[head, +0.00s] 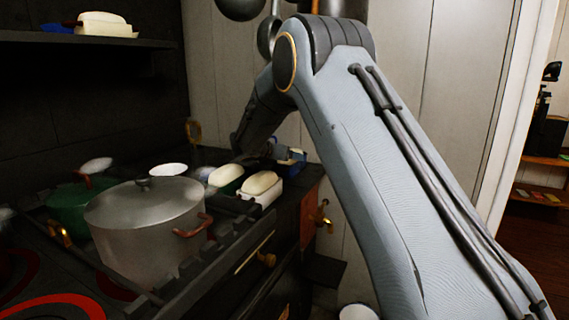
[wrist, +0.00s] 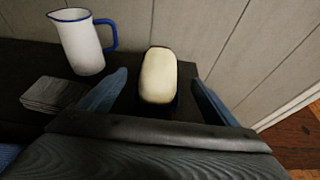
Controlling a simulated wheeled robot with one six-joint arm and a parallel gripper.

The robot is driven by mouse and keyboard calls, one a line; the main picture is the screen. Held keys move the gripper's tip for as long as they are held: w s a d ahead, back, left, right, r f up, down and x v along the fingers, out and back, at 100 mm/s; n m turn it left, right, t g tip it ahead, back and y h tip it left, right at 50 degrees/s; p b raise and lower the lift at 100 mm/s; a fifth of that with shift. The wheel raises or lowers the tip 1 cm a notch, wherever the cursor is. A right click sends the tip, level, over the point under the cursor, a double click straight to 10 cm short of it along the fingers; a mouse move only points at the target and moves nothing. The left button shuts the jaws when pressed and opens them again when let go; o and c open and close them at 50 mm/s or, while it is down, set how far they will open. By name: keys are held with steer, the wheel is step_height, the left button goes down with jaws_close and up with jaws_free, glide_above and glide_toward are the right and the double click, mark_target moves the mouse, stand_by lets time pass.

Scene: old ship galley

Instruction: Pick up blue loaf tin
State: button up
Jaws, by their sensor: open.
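In the wrist view, a pale loaf (wrist: 158,72) sits in a dark bluish tin (wrist: 166,110), taken as the blue loaf tin; only a little of its wall shows below the loaf. My gripper (wrist: 159,84) is open, with one blue finger left of the loaf and one right of it, both apart from it. In the head view, my gripper (head: 284,157) is at the far right end of the dark counter. It and the arm largely hide the blue tin there, and blue finger and tin are hard to tell apart.
A white tin with a loaf (head: 262,187) and a green tin with a loaf (head: 224,176) stand close by. A large lidded pot (head: 150,220) and a green pot (head: 72,205) are on the stove.

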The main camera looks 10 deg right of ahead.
steer(key=x, duration=0.7)
steer(key=shift+w+a+p, duration=0.1)
steer(key=shift+p, duration=0.25)
steer(key=shift+r, duration=0.1)
steer(key=c, duration=1.5)
